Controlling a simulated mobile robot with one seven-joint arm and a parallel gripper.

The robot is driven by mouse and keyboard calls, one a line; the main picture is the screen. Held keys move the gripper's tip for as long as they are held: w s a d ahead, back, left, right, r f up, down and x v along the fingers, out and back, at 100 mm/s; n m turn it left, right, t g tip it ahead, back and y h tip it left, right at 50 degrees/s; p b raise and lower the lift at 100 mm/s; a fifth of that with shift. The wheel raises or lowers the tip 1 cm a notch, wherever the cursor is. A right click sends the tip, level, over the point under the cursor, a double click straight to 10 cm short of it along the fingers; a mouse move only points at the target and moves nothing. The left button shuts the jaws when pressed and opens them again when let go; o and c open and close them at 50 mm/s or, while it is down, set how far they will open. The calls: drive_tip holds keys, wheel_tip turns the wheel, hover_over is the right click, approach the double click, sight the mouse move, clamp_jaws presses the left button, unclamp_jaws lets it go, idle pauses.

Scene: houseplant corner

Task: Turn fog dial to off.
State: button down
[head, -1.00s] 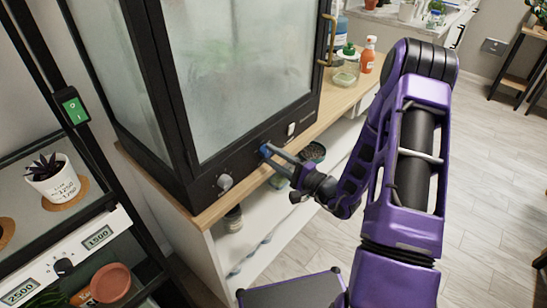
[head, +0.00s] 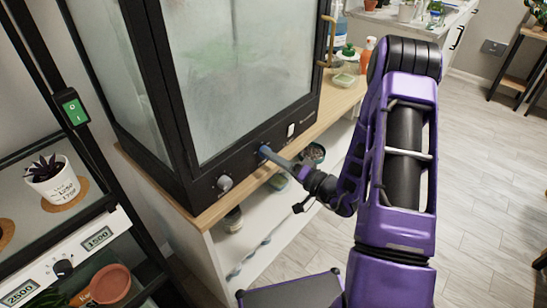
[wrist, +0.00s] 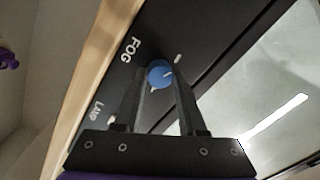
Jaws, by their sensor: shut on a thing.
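The fog dial (wrist: 160,73) is a round blue knob under the white FOG label on the dark front panel of the glass cabinet (head: 240,165). A short white line marks the knob's face, and small pale marks sit on the panel around it. In the head view, the blue dial (head: 263,149) shows just at the end of my fingers. My gripper (wrist: 161,78) is shut on the dial, with one finger on each side of it. In the head view, my gripper (head: 267,152) reaches in from the right, its fingers nearly edge-on.
A silver knob (head: 225,182) sits left on the same panel, and a white rocker switch (head: 291,130) sits to the right. The cabinet stands on a wooden top (head: 212,214) with open shelves below. A jar (head: 345,73) and bottle stand behind. A shelf rack fills the left.

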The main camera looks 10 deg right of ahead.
drive_tip(key=shift+n, duration=0.5)
drive_tip(key=shift+c, duration=2.4)
unclamp_jaws()
drive_tip(key=v, duration=1.7)
drive_tip(key=shift+s, duration=0.25)
drive_tip(key=shift+d, duration=0.1)
